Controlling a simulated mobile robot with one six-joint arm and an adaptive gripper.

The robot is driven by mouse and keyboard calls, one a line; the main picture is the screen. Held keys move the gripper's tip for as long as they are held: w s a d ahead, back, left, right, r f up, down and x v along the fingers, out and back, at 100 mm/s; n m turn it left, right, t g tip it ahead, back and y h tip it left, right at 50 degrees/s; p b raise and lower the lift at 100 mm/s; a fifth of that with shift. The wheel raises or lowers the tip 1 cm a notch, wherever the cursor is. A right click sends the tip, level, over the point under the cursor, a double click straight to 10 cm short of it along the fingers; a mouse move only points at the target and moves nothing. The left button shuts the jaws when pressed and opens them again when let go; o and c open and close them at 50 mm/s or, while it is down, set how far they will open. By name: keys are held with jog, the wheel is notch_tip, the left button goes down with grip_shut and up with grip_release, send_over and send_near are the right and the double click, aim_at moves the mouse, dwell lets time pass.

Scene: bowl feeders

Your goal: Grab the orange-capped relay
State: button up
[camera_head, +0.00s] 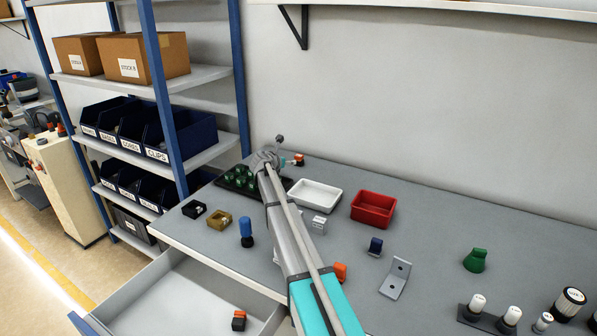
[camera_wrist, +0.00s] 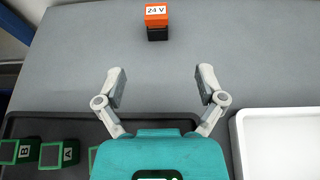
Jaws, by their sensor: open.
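A relay with an orange cap marked "24 V" and a black base (camera_wrist: 157,20) stands upright on the grey bench at the top of the wrist view. In the head view an orange-capped relay (camera_head: 299,159) shows at the back of the bench, just right of the arm's end. My gripper (camera_wrist: 161,90) is open and empty, its two fingers spread apart. The relay lies ahead of the fingertips, roughly in line with the gap, with bare bench between. Another orange-capped black relay (camera_head: 239,320) lies in the open drawer.
A dark tray (camera_wrist: 70,120) with green-edged blocks and a white tray (camera_wrist: 272,125) flank my gripper. A red bin (camera_head: 373,208) stands farther right. An orange block (camera_head: 341,271) is partly hidden by my arm. The bench around the 24 V relay is clear.

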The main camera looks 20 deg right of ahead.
aim_at(299, 160)
jog(key=shift+f, duration=0.55)
jog(key=shift+b+x, duration=1.9)
jog(key=shift+x, duration=2.4)
jog(key=shift+r, duration=0.1)
jog(key=shift+d, duration=0.1)
jog(key=b+x, duration=0.2)
jog(key=x, duration=0.2)
jog(key=shift+w+f, duration=0.25)
jog(key=shift+w+d+f, duration=0.1)
jog(key=shift+w+d, duration=0.1)
